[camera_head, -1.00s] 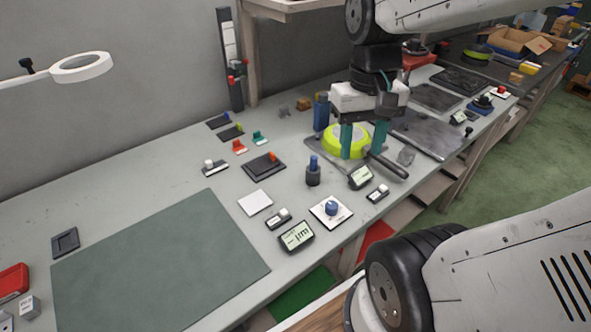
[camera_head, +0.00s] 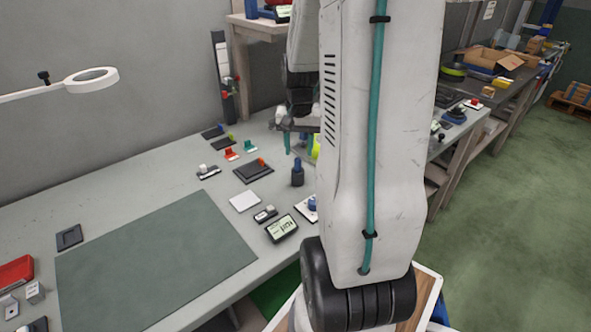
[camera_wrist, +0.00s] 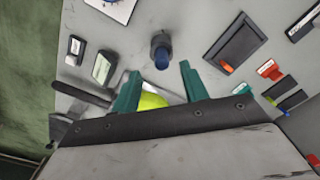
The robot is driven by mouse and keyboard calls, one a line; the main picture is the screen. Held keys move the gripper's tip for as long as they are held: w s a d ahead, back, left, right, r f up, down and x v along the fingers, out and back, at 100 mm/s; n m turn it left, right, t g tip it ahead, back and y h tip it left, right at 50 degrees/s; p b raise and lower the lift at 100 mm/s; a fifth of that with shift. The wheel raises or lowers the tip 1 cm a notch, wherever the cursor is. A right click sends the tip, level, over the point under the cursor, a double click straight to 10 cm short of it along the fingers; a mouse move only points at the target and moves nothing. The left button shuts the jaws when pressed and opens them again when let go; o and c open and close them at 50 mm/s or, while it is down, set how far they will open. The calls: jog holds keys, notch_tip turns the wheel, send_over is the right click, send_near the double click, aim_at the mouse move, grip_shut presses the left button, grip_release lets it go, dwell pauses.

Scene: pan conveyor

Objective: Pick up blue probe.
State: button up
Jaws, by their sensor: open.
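The blue probe (camera_head: 298,170) stands upright on the grey bench, a blue tip on a dark round base. In the wrist view the probe (camera_wrist: 162,57) shows just beyond the fingertips, roughly in line with the gap between them. My gripper (camera_wrist: 160,72) is open, with its two teal fingers apart and nothing between them. In the head view my gripper (camera_head: 299,148) is partly hidden by my arm, above and behind the probe.
A dark tray with an orange knob (camera_head: 253,171) and a white square (camera_head: 245,201) lie near the probe. A small display (camera_head: 282,228) is in front. A yellow-green round thing (camera_wrist: 152,100) is partly hidden behind my gripper. The green mat (camera_head: 150,250) is clear.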

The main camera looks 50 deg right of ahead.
aim_at(299, 159)
notch_tip(299, 159, down, 6)
jog(key=shift+r, duration=0.25)
jog(key=shift+c, duration=0.3)
grip_shut()
